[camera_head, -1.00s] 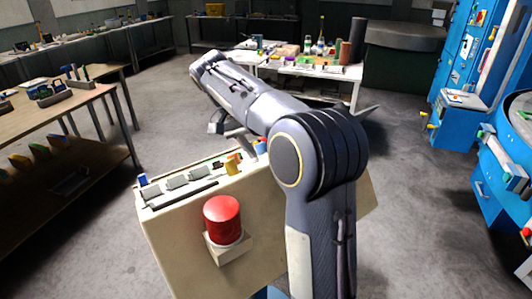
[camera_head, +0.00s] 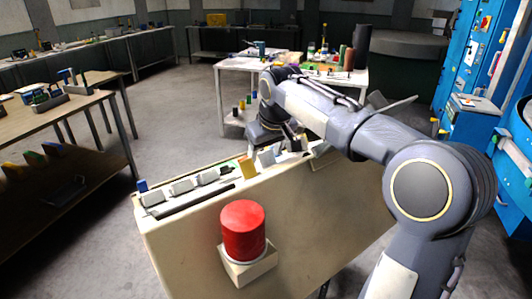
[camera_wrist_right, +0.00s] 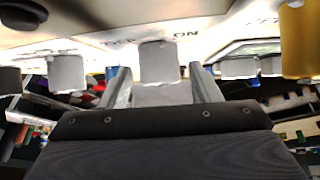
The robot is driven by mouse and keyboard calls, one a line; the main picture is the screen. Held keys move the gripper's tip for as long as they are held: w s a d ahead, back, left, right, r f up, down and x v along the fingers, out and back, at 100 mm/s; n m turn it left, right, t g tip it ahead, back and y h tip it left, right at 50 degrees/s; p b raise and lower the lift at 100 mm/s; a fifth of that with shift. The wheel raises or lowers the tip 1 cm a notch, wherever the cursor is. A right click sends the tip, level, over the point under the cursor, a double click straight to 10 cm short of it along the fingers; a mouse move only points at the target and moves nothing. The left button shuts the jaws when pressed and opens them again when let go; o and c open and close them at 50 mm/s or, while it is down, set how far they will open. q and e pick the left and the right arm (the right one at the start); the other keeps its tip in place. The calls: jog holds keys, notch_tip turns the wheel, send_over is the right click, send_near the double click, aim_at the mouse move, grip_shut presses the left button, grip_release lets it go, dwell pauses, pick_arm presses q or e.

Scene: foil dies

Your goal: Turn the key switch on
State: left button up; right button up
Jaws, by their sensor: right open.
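A light grey block-like handle, which I take for the key switch, stands on top of the beige console (camera_head: 330,205), right of a yellow block, in the head view (camera_head: 266,157). In the right wrist view the key switch (camera_wrist_right: 158,62) is near the middle, close to a printed "ON". My right gripper (camera_head: 285,138) is low at the far side of the console top. In the wrist view its two fingers (camera_wrist_right: 160,88) are apart, one to each side of the handle. I cannot tell whether they touch it. My left gripper is not in view.
A large red button (camera_head: 243,228) is on the console front. Several pale switches (camera_head: 181,186) and a yellow block (camera_head: 247,169) line the console top, close beside the gripper. A cluttered white table (camera_head: 232,75) stands behind.

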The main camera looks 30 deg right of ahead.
jog(key=shift+w+f, duration=0.1)
jog(key=shift+f, duration=0.25)
jog(key=c, duration=1)
jog(key=shift+a+m+h, duration=0.15)
jog(key=shift+m+h, duration=0.45)
jog(key=shift+h, duration=0.3)
jog(key=shift+m+g+h, duration=0.3)
jog(key=shift+m+h, duration=0.9)
jog(key=o, duration=1)
jog(key=shift+r, duration=0.1)
